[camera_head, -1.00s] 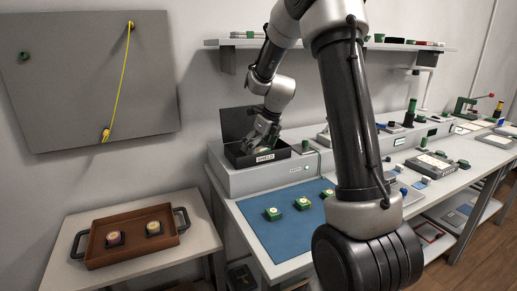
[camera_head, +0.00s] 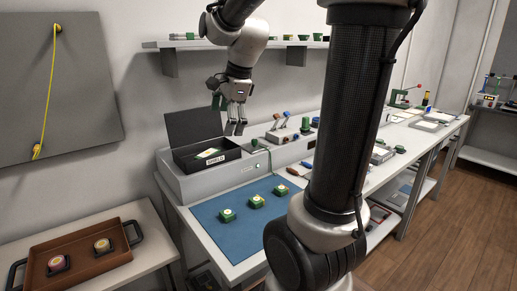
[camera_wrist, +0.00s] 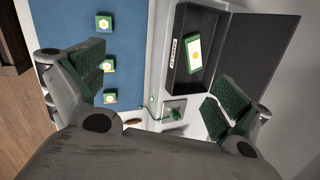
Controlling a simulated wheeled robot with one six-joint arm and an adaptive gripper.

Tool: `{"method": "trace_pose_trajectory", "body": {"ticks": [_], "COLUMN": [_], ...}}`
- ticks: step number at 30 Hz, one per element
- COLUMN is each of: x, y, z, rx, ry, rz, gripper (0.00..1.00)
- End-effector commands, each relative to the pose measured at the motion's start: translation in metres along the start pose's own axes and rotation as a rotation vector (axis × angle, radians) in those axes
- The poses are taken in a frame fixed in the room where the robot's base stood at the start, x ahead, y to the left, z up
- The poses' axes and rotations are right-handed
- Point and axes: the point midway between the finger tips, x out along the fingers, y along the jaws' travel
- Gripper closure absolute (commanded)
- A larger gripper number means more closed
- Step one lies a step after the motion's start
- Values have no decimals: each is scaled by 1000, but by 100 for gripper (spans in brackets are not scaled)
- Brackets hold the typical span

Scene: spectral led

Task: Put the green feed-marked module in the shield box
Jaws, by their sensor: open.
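The shield box (camera_head: 212,177) stands with its dark lid raised on the grey bench unit. A green module (camera_head: 209,153) with a pale face lies inside it; in the wrist view this module (camera_wrist: 195,45) shows a yellow mark, too small to read. My gripper (camera_head: 236,129) is open and empty, above and right of the box. In the wrist view its fingers (camera_wrist: 155,85) are spread wide, with the box (camera_wrist: 182,50) below them. Several small green modules sit in a row on the blue mat (camera_head: 240,235), among them a near one (camera_head: 227,215) and a far one (camera_head: 281,190).
A brown tray (camera_head: 83,277) holding two round-topped pieces stands on a side table at the left. Switches (camera_head: 282,125) and a small cable fitting (camera_head: 255,143) are right of the box. A wall shelf (camera_head: 190,43) hangs above the bench. The mat's front is clear.

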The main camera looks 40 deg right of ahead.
Motion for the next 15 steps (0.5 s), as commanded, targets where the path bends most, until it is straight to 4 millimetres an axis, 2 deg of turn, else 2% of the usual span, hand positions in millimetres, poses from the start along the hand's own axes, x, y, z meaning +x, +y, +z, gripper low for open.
{"method": "trace_pose_trajectory", "body": {"ticks": [1, 3, 6, 9, 12, 15], "x": [-14, -28, -40, -45, -45, -44], "y": [25, 60, 107, 146, 172, 188], "z": [2, 1, -4, -11, -17, -22], "rx": [-196, -505, -926, -1278, -1536, -1689], "ry": [9, 26, 52, 74, 89, 97], "rz": [-7, -5, 6, 21, 38, 51], "gripper": [0, 0, 0, 0, 0, 0]}}
